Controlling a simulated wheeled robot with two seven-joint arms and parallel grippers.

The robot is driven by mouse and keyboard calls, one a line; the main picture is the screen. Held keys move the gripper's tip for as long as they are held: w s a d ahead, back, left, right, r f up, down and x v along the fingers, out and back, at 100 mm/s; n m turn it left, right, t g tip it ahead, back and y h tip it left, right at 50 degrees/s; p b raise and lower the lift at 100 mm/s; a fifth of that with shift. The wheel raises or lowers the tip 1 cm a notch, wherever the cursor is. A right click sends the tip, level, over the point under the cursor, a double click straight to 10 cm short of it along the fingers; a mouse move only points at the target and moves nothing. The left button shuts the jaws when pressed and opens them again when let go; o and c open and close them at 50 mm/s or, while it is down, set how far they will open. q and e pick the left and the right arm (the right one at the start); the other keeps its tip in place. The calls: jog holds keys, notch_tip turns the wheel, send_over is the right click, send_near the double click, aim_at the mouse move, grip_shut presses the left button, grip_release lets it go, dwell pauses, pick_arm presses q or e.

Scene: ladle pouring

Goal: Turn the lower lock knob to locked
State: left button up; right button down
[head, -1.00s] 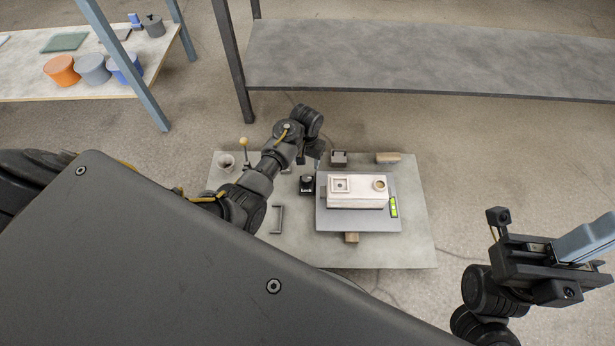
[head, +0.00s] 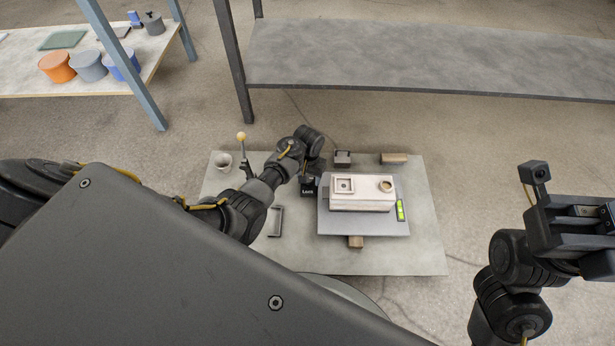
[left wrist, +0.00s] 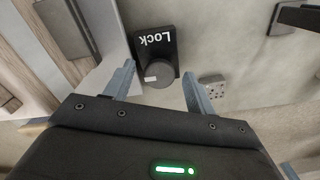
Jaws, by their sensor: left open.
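A black lock block (head: 308,186) with a white "Lock" label stands on the low table (head: 420,253), left of the grey plate. In the left wrist view the lock block (left wrist: 155,42) carries a round grey knob (left wrist: 158,74) with a small white mark on it. My left gripper (left wrist: 161,72) is open, its two blue-grey fingers appearing on either side of the knob with gaps. Whether the tips are down at knob height, I cannot tell. My right gripper (head: 585,228) is at the right edge, away from the table; its fingers are out of frame.
A pale box (head: 362,204) sits on the grey plate (head: 335,224) beside the lock, with a green level (head: 401,210). A cup (head: 222,162), a ball-topped stick (head: 242,145) and a dark block (head: 342,158) are near. A grey bench (head: 420,60) stands behind.

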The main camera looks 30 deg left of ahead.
pick_arm(q)
jog(key=shift+a, duration=0.1)
jog(key=c, duration=1)
